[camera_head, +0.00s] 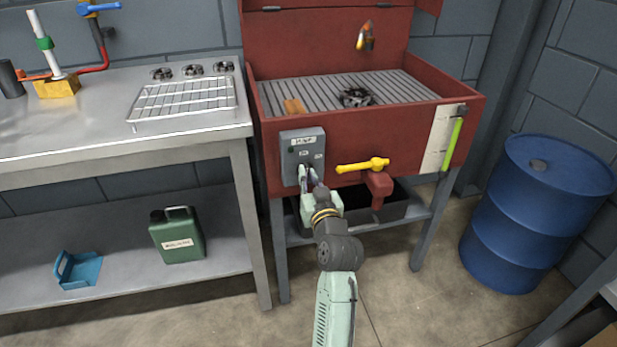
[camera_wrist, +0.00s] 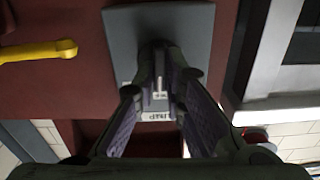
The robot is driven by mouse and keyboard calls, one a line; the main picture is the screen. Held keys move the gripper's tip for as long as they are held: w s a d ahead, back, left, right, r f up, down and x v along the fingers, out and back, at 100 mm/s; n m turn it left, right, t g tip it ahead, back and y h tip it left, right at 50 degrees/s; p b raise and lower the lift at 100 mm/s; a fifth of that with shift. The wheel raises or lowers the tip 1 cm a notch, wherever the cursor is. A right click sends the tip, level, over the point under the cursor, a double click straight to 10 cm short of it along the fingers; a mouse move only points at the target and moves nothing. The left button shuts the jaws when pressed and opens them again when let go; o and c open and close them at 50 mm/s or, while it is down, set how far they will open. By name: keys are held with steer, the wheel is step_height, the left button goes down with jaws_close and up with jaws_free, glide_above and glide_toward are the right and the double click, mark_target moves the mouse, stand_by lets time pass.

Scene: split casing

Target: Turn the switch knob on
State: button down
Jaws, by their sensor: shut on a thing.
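The grey switch box (camera_head: 289,172) is fixed to the front left of the red washer cabinet. It has a white label (camera_head: 303,141) near its top and small markings below. My gripper (camera_head: 305,178) reaches up to the lower part of the box. In the wrist view the box (camera_wrist: 196,28) appears upside down, and the two fingers of my gripper (camera_wrist: 161,62) converge on its face. They are shut on the switch knob, which is mostly hidden between the fingertips, so I cannot tell which way it points.
A yellow valve handle (camera_head: 362,166) sticks out right of the box, above a red spout (camera_head: 379,186). A green-yellow tube gauge (camera_head: 452,145) is farther right. A steel bench (camera_head: 60,135) stands left and a blue drum (camera_head: 535,215) right.

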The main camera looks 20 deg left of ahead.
steer(key=m+p, duration=0.2)
steer(key=m, duration=0.1)
steer(key=shift+d+r+m, duration=0.1)
steer(key=shift+r+m, duration=0.05)
steer(key=shift+m, duration=0.25)
steer(key=m+p, duration=0.2)
steer(key=m, duration=0.1)
steer(key=shift+m, duration=0.3)
steer(key=shift+m+p, duration=1.3)
steer(key=shift+m, duration=0.6)
steer(key=shift+f, duration=0.2)
steer(key=c, duration=1.7)
jaws_free()
steer(key=shift+o, duration=0.2)
